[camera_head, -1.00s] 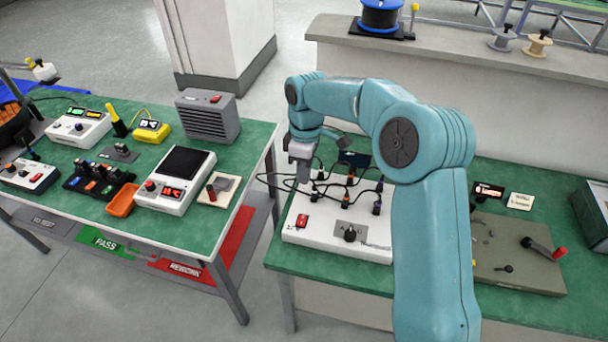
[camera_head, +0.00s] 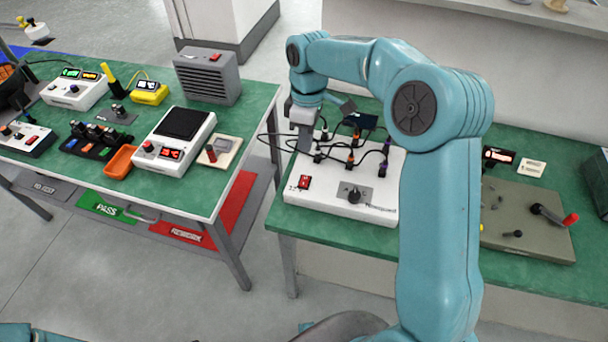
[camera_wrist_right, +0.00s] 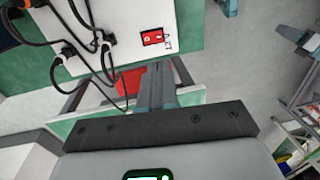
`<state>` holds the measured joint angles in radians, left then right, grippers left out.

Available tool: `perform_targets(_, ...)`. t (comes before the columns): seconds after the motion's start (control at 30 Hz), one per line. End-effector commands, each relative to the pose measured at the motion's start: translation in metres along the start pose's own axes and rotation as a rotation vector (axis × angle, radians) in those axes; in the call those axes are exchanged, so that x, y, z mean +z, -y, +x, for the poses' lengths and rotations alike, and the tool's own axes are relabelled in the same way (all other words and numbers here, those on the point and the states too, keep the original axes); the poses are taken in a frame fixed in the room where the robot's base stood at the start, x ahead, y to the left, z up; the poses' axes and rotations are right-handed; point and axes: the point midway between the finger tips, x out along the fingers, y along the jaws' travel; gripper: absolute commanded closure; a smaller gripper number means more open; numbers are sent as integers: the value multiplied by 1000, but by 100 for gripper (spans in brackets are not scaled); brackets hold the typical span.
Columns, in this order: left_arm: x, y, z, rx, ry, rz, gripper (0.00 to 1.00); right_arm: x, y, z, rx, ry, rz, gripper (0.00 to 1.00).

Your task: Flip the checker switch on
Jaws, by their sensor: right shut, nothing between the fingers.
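A white box (camera_head: 330,202) stands on the right green bench, with a red rocker switch (camera_head: 304,182) at its front left and a black knob beside it. The same red switch (camera_wrist_right: 152,37) shows in the right wrist view on the white box face. My right gripper (camera_head: 304,148) is shut and empty, behind the switch at the box's back left. In the wrist view its fingers (camera_wrist_right: 157,75) point up the picture toward the switch, apart from it in the picture. I cannot tell which way the rocker is set. My left gripper is out of view.
Black cables (camera_head: 280,142) with plugs run over the box near my right gripper. A brown board with a red-tipped lever (camera_head: 550,216) lies to the right. The left bench (camera_head: 120,185) holds several devices, including a grey vented unit (camera_head: 208,77) with a red switch. A floor gap separates the benches.

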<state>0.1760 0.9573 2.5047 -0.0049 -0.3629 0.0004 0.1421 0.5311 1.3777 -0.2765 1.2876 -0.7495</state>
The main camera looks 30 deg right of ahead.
Motion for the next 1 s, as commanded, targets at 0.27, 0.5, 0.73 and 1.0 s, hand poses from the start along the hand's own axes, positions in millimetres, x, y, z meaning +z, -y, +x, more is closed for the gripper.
perform_targets(0.27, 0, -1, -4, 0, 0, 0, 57, 1, 1, 60, -5, 3, 0, 100)
perform_targets(0.5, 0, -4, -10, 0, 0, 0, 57, 1, 1, 101, -3, 2, 0, 100)
perform_targets(0.73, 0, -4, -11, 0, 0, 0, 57, 0, 0, 118, -1, 0, 0, 100)
perform_targets(1.0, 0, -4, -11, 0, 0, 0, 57, 0, 0, 119, 0, 0, 0, 100)
